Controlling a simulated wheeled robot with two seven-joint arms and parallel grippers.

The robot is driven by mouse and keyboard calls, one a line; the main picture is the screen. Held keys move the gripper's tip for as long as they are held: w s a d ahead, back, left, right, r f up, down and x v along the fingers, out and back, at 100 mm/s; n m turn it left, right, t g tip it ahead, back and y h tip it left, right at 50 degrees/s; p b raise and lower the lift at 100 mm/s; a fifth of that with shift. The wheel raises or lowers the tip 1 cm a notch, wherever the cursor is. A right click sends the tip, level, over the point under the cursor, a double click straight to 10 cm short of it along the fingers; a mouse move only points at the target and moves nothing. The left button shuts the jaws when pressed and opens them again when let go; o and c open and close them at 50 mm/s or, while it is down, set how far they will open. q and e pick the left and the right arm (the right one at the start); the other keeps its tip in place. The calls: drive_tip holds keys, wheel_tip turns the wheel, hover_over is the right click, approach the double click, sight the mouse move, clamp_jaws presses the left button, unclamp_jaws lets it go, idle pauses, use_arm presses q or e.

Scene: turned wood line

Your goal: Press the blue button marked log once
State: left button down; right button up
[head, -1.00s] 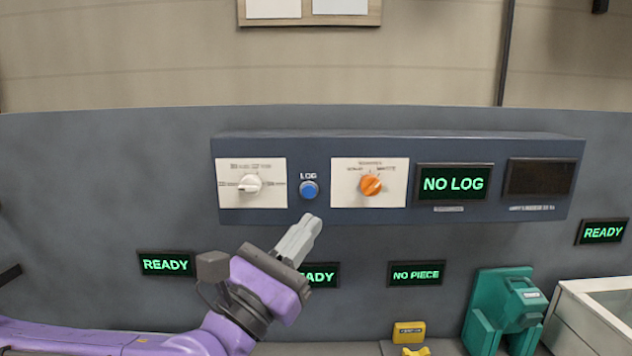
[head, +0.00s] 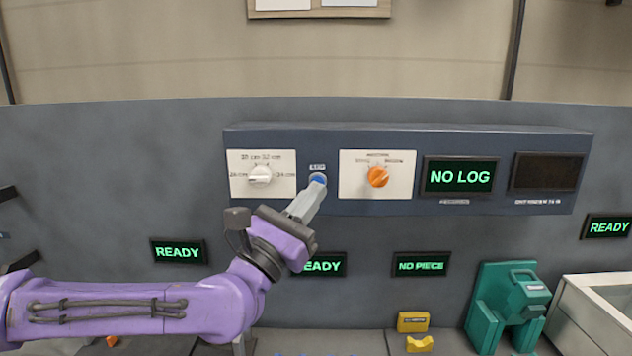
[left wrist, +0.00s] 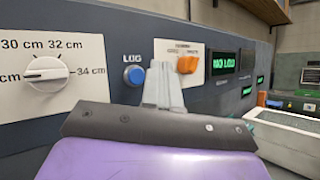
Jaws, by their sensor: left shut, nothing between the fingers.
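The blue button (head: 318,179) sits under its small label on the dark blue panel, between the white and orange dials. It also shows in the left wrist view (left wrist: 134,76), beneath the word LOG and left of the fingers. My left gripper (head: 317,191) is shut and empty. Its fingertips point up at the button and overlap its lower edge in the head view. In the left wrist view, the fingers (left wrist: 159,70) appear beside the button. I cannot tell whether they touch it. The panel display (head: 460,177) reads NO LOG. My right gripper is not in view.
A white dial (head: 261,175) and an orange dial (head: 377,177) flank the button closely. A dark blank display (head: 547,172) is at the panel's right end. Below are READY and NO PIECE signs (head: 421,265), yellow blocks (head: 412,321) and a green device (head: 507,308).

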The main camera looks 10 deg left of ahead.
use_arm(q)
drive_tip(key=shift+w+a+f, duration=0.15)
drive_tip(key=shift+w, duration=1.05)
drive_tip(key=shift+s, duration=0.15)
drive_tip(key=shift+w+b, duration=0.25)
drive_tip(key=shift+b, duration=0.05)
idle(0.7)
drive_tip(key=shift+w+a, duration=0.1)
drive_tip(key=shift+w, duration=0.2)
